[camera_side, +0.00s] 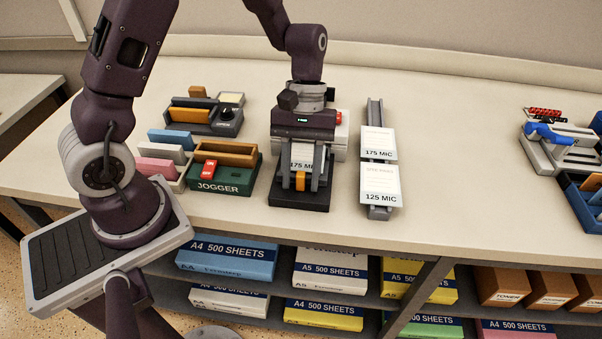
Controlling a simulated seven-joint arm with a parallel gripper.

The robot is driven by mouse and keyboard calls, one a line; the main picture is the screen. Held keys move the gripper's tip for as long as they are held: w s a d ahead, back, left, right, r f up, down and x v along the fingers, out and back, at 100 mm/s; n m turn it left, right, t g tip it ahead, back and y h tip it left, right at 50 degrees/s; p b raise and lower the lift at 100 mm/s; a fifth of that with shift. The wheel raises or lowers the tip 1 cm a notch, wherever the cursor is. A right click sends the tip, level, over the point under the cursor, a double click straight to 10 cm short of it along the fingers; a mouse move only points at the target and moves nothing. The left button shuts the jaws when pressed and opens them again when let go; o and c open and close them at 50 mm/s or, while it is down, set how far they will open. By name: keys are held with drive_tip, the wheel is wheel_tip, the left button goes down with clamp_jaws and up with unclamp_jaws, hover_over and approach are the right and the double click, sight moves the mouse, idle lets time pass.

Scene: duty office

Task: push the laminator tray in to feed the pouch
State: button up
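The laminator (341,142) is a pale machine with a red part at its right end, and my arm hides much of it. A black tray base (300,202) extends from its front. A white pouch marked 175 MIC (302,163) lies on the tray, partly covered. An orange tab (300,182) stands at the tray's front. My gripper (301,181) points down over the tray, its two grey fingers apart on either side of the pouch label and near the orange tab. It looks open; contact with the tab cannot be made out.
Right of the laminator is a rack (379,213) with 175 MIC and 125 MIC packs. To the left are a green JOGGER box (224,180) and a grey dial device (225,122). A blue-handled punch (553,135) stands far right. The counter between is clear.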

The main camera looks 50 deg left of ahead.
drive_tip(key=v, duration=0.6)
drive_tip(key=shift+w+a+r, duration=0.15)
drive_tip(key=shift+r, duration=0.35)
drive_tip(key=s+a+r+m+t+y, duration=0.1)
drive_tip(key=s+r+m+t+y, duration=0.2)
drive_tip(key=s+r+m+t, duration=0.5)
drive_tip(key=s+r+m, duration=0.1)
drive_tip(key=s+r, duration=0.3)
drive_tip(key=s, duration=0.4)
drive_tip(key=shift+r+t, duration=0.35)
drive_tip(key=shift+t, duration=0.05)
idle(4.9)
